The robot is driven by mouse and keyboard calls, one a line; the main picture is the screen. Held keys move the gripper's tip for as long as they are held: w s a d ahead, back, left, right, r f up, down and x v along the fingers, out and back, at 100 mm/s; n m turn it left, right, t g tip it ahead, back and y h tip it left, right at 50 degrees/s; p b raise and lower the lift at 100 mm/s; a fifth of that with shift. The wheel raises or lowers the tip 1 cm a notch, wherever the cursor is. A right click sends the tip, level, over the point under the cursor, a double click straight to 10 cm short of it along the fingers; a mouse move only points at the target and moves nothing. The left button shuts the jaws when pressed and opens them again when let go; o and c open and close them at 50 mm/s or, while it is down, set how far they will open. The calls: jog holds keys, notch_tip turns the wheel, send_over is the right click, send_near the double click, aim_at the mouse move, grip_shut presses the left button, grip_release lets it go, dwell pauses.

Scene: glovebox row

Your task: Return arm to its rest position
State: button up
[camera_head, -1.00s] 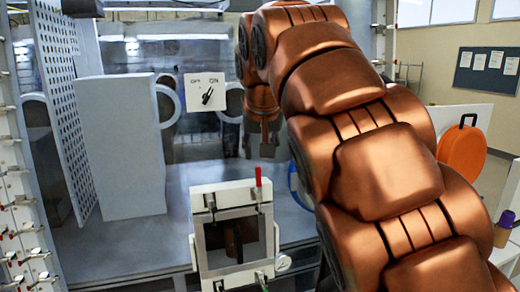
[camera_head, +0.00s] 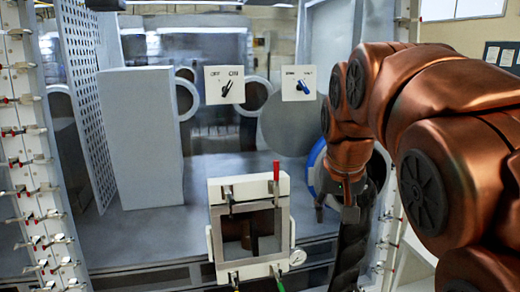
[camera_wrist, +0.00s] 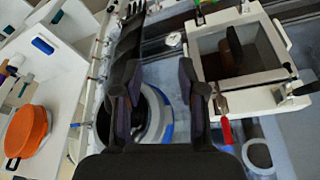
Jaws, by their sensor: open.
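My copper arm enters from the right in the head view, bent with its end pointing down. My gripper (camera_head: 336,208) hangs right of the white framed box and in front of a blue-rimmed round port (camera_head: 317,172). In the wrist view, my gripper (camera_wrist: 158,92) has its two dark fingers spread apart with nothing held between them. The blue-rimmed port (camera_wrist: 165,118) shows behind and between the fingers. A dark, long sleeve-like thing (camera_head: 350,250) hangs below the gripper; whether they touch cannot be told.
The white framed box (camera_head: 283,240) with a red handle (camera_head: 276,171) stands close left of the gripper. Switch plates (camera_head: 224,85) (camera_head: 298,83) are behind it. A tall pale block (camera_head: 140,140) stands left. An orange round case (camera_wrist: 27,135) lies beyond the glovebox in the wrist view.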

jog(key=s+d+f+g, duration=0.1)
jog(key=s+f+g, duration=0.1)
jog(key=s+f, duration=0.8)
jog(key=s+d+f+n+g, duration=0.1)
jog(key=s+d+f+g, duration=0.1)
jog(key=s+f, duration=0.8)
jog(key=s+g, duration=0.1)
jog(key=s, duration=0.6)
jog(key=shift+s+d+f+y, duration=0.2)
jog(key=shift+d+f+y, duration=0.1)
jog(key=shift+f, duration=0.1)
